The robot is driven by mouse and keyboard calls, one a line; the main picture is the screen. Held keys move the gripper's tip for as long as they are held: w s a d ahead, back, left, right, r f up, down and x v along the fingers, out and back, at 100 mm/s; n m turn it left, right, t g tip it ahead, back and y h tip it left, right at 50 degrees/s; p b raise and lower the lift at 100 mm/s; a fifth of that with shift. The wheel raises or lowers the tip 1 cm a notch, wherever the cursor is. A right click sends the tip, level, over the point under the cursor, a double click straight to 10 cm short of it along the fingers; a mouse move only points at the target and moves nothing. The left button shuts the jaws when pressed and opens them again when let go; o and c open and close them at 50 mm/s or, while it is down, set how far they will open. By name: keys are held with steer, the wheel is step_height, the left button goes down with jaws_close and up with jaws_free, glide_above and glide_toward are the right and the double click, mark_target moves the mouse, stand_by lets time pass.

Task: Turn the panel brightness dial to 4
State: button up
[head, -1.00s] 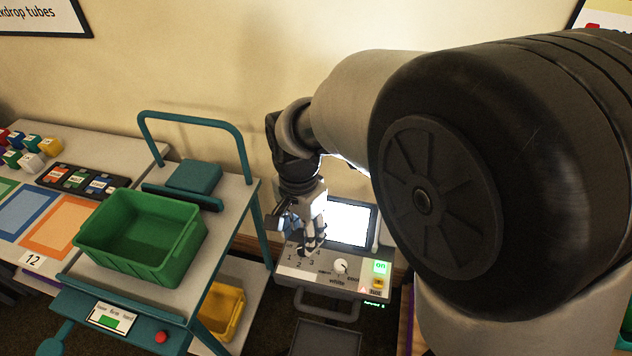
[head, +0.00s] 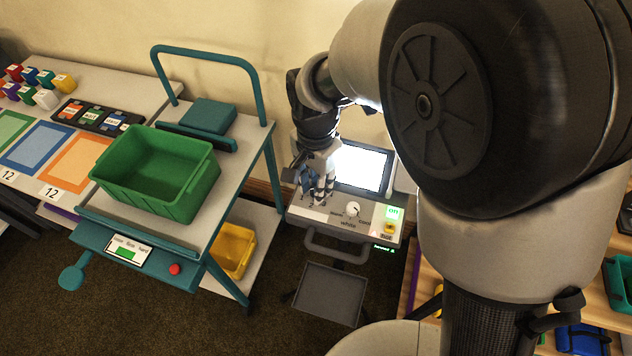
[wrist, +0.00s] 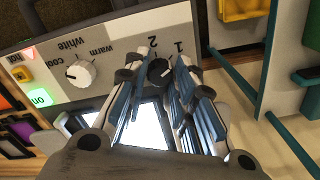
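The light panel's control box (head: 375,228) stands at the centre of the head view, with a bright screen (head: 360,168) behind its sloped face. In the wrist view the dark brightness dial (wrist: 160,71) has a light pointer mark, and the printed 1 and 2 show upside down near it; other numbers are hidden. My gripper (wrist: 162,66) is over the face, its fingers on either side of the dial with narrow gaps, so it looks open. I cannot tell which number the pointer meets.
A white warm/cool dial (wrist: 80,73) sits beside the brightness dial, near a lit green ON button (wrist: 39,97) and a yellow switch (wrist: 22,74). A teal cart (head: 255,150) with a green bin (head: 160,190) stands close on the left. A handle (head: 335,252) fronts the box.

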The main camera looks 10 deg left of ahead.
jaws_close()
steer(key=shift+n, duration=0.3)
steer(key=n+p, duration=0.2)
steer(key=n, duration=0.2)
steer(key=shift+p, duration=0.3)
steer(key=shift+n+p, duration=0.75)
steer(key=shift+n, duration=1.65)
steer(key=o, duration=0.6)
jaws_free()
steer(key=shift+c, duration=0.2)
